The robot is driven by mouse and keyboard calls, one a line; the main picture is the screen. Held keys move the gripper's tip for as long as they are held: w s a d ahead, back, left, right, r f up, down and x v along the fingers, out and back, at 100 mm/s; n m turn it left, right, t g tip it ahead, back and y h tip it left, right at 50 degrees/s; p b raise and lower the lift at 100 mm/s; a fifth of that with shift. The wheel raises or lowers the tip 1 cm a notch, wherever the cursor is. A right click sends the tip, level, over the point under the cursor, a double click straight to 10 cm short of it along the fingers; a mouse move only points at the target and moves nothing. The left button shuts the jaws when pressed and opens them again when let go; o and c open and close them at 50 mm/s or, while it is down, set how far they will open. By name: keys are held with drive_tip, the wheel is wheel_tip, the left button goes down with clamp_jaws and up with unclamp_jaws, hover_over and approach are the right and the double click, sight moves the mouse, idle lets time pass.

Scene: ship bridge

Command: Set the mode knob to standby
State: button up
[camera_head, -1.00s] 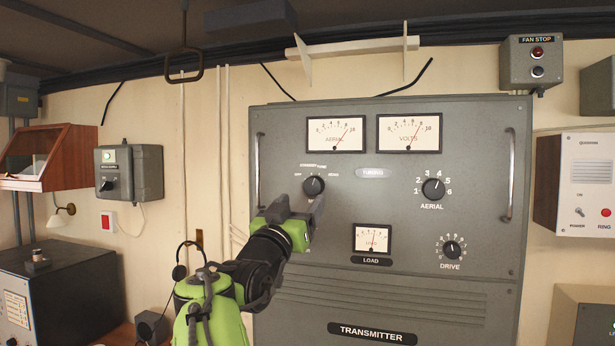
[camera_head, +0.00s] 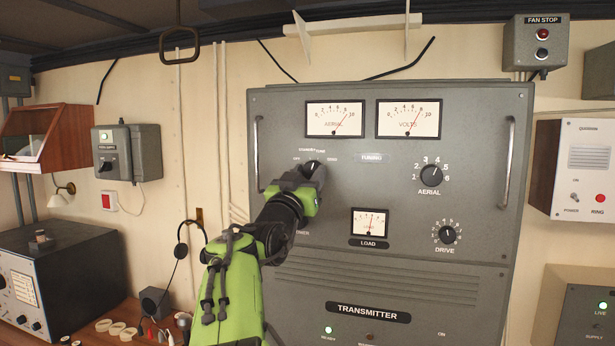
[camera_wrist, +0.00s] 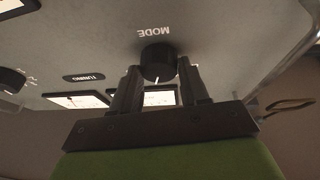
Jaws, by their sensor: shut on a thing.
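The mode knob (camera_head: 314,166) is a round black knob at the upper left of the grey transmitter panel. Small labels, including OFF, STANDBY and SEND, arc above it. My gripper (camera_head: 308,175) is at the knob and hides its lower part. In the wrist view, which shows the panel upside down, the black knob (camera_wrist: 157,62) sits between the two fingers (camera_wrist: 160,82), with the MODE label beyond it. The fingers are shut on its sides. Its white pointer line points roughly straight up the panel. I cannot tell exactly which label it meets.
The AERIAL knob (camera_head: 431,174), DRIVE knob (camera_head: 447,235) and LOAD meter (camera_head: 370,223) are to the right on the same panel. A vertical handle (camera_head: 257,153) stands out just left of the mode knob.

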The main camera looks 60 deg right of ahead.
drive_tip(key=shift+n, duration=0.4)
drive_tip(key=n+t, duration=0.1)
drive_tip(key=n, duration=0.1)
drive_tip(key=n+t+b, duration=0.1)
drive_tip(key=n, duration=0.1)
drive_tip(key=shift+s+n+t, duration=0.2)
drive_tip(key=shift+n+t, duration=0.1)
drive_tip(key=shift+n, duration=0.1)
drive_tip(key=shift+s+n+t+y+b, duration=0.15)
drive_tip(key=shift+n+t+y, duration=0.3)
drive_tip(key=shift+n, duration=0.5)
drive_tip(key=shift+w+n+t+y+b, duration=0.1)
drive_tip(key=shift+n+t+y+b, duration=0.1)
drive_tip(key=shift+n+t, duration=0.55)
drive_tip(key=shift+s+n+t+y+b, duration=0.15)
drive_tip(key=shift+n+t+y, duration=0.2)
drive_tip(key=shift+n, duration=0.75)
drive_tip(key=shift+w+n, duration=0.1)
drive_tip(key=shift+n, duration=0.2)
drive_tip(key=o, duration=1)
drive_tip(key=shift+d, duration=0.1)
drive_tip(key=shift+o, duration=0.2)
